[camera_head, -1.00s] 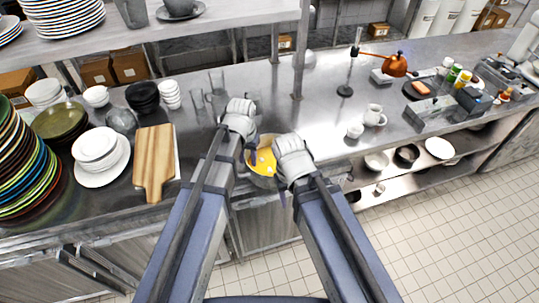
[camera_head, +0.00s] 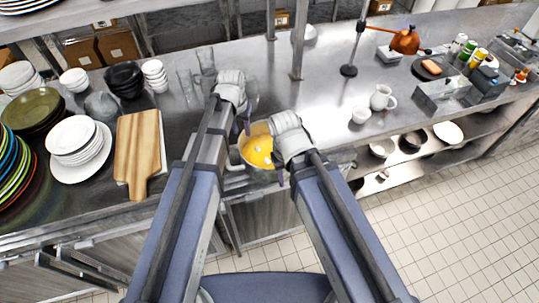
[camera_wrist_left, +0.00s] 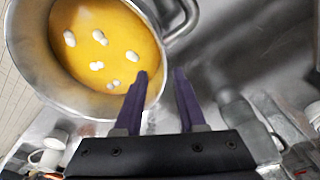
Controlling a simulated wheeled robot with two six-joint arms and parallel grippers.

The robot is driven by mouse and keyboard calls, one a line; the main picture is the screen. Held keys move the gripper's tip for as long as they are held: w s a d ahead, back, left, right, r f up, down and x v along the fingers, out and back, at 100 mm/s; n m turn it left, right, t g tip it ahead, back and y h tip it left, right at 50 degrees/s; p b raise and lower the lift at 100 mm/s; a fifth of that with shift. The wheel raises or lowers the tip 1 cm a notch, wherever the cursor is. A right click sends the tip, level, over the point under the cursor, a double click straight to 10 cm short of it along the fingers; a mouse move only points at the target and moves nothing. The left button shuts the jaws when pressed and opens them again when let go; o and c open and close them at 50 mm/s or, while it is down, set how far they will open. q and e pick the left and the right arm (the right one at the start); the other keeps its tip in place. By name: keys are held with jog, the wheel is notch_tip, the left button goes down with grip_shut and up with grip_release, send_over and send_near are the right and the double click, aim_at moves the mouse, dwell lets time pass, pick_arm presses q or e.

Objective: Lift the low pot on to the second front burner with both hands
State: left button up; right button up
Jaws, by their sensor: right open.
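The low pot (camera_head: 243,155) is a round steel pot with yellow contents and a few pale pieces in it. It is at the counter's front edge, between my two grippers. One handle shows at its left side in the head view, and a handle (camera_wrist_left: 183,22) shows in the left wrist view. My left gripper (camera_wrist_left: 161,74) is open, its purple fingers apart and empty beside the pot's rim; in the head view (camera_head: 240,130) it is at the pot's back left. My right gripper (camera_head: 287,170) is open at the pot's right, its fingertips partly hidden. No burner is clearly seen.
A wooden board (camera_head: 138,150) and stacked white plates (camera_head: 78,145) lie left of the pot. Glasses (camera_head: 205,65) stand behind my left arm. A white jug (camera_head: 382,98) and cup (camera_head: 361,115) stand to the right. The counter between is mostly clear.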

aim_at(244, 150)
pick_arm(q)
notch_tip(244, 150, down, 3)
jog(key=b, duration=0.2)
jog(key=shift+r+b, duration=0.2)
jog(key=shift+b, duration=0.1)
jog(key=f+b, duration=0.5)
jog(key=shift+w+a+f, duration=0.1)
jog(key=shift+a+f, duration=0.05)
jog(key=shift+a, duration=0.05)
grip_shut()
dwell(1.2)
